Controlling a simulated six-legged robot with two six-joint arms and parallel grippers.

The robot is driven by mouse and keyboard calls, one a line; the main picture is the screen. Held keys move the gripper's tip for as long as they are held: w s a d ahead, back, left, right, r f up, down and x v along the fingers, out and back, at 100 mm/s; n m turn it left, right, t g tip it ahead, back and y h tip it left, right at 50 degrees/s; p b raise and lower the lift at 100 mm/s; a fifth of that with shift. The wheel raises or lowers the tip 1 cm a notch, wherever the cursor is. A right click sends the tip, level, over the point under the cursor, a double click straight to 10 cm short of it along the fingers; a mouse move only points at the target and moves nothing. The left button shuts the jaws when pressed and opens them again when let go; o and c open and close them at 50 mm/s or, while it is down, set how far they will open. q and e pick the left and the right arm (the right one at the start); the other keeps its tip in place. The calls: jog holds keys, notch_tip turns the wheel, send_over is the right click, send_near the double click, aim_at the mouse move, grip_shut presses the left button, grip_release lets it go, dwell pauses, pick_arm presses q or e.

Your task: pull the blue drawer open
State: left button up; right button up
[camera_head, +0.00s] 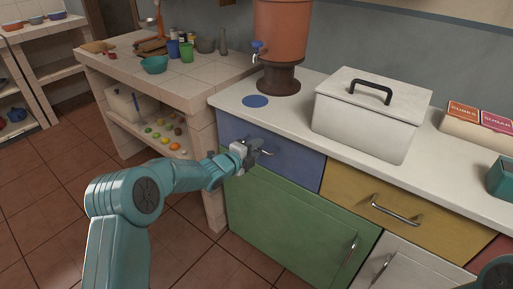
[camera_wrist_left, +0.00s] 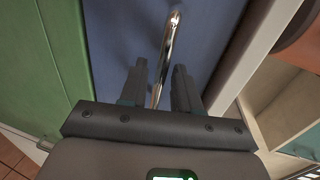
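The blue drawer (camera_head: 300,160) is in the cabinet under the white counter, and its front looks flush with its neighbours. Its metal bar handle (camera_head: 266,151) shows partly behind my left gripper (camera_head: 250,150). In the left wrist view the handle (camera_wrist_left: 168,45) runs between the two dark fingers of my left gripper (camera_wrist_left: 159,82), in front of the blue drawer face (camera_wrist_left: 120,30). The fingers are apart, with a gap beside the bar, and I see no firm grip on it. My right gripper is outside both views.
A green cabinet door (camera_head: 290,225) lies below the blue drawer, and a yellow drawer (camera_head: 400,210) to its right. A white lidded box (camera_head: 365,125) and an orange dispenser (camera_head: 281,30) stand on the counter. A tiled table (camera_head: 180,85) stands left. Floor is visible at lower left.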

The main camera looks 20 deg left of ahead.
pick_arm(q)
jog(key=shift+w+d, duration=0.1)
jog(key=shift+w, duration=0.25)
grip_shut()
jog(key=shift+f, duration=0.1)
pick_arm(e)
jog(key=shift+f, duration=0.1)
